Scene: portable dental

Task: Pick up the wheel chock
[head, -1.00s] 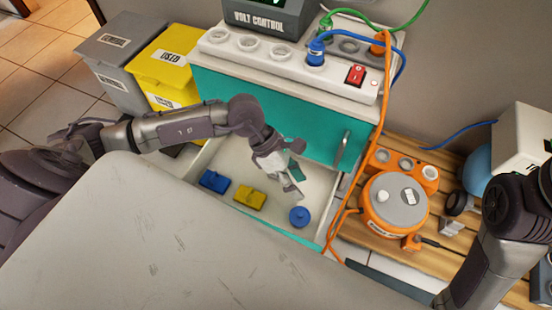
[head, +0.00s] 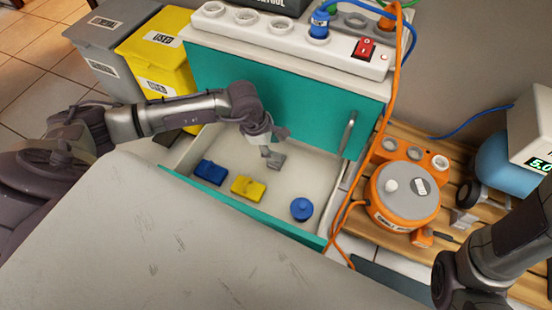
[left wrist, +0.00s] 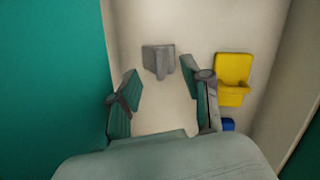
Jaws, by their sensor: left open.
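A small grey wedge-shaped block, which looks like the wheel chock (head: 277,162), lies on the floor of the open drawer (head: 318,168). In the left wrist view the chock (left wrist: 158,60) is at the upper middle, just beyond the fingertips and between their lines. My left gripper (head: 266,143) reaches down into the drawer from the left, over the chock, and partly hides it in the head view. In the left wrist view its two fingers (left wrist: 160,88) are apart with nothing between them. My right gripper is out of the frames; only my right arm shows at the right.
The drawer also holds a blue block (head: 210,172), a yellow block (head: 247,189) and a round blue piece (head: 302,209). The teal cabinet front (head: 290,95) stands close behind the gripper. An orange cable (head: 388,110) hangs right of the drawer.

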